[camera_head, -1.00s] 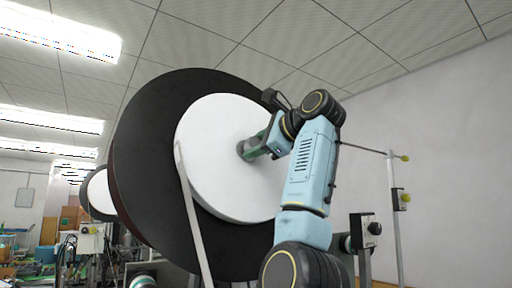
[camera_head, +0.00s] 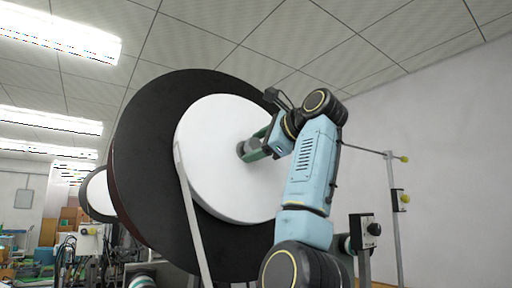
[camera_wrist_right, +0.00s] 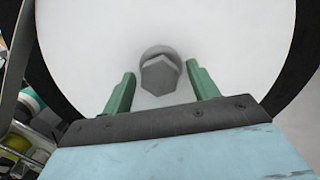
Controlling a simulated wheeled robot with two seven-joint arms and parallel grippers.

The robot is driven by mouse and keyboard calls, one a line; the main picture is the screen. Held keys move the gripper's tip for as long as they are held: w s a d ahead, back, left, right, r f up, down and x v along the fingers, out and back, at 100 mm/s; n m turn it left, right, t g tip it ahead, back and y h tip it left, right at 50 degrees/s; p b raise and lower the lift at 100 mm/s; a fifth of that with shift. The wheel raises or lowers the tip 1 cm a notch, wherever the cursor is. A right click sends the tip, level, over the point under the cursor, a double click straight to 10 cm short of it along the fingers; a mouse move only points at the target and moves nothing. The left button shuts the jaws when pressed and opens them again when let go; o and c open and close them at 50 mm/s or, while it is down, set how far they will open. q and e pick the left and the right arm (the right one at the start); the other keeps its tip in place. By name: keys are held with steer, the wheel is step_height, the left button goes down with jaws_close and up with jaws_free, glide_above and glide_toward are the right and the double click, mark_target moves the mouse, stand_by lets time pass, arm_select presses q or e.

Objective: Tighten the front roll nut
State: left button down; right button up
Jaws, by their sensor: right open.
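The front roll is a large white disc (camera_head: 215,130) in front of a bigger black disc (camera_head: 150,150). The grey hexagonal roll nut (camera_wrist_right: 158,76) sits at the white disc's centre; in the head view the nut area (camera_head: 243,150) is partly covered by my gripper. My right gripper (camera_head: 256,146) has green fingers and reaches the hub from the right. In the wrist view my right gripper (camera_wrist_right: 160,86) is open, one finger on each side of the nut, with visible gaps to both. The nut's far end is hidden. My left gripper is not in view.
A light strap (camera_head: 190,210) runs down across the discs. A second roll (camera_head: 99,192) stands behind at the left. A control box (camera_head: 364,231) and a metal post (camera_head: 394,210) stand at the right. Clutter fills the lower left.

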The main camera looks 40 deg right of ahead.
steer(key=s+r+b, duration=0.2)
steer(key=s+b, duration=0.3)
steer(key=s, duration=0.7)
steer(key=shift+s+d+b, duration=0.2)
steer(key=shift+s+b, duration=0.15)
steer(key=shift+s, duration=0.05)
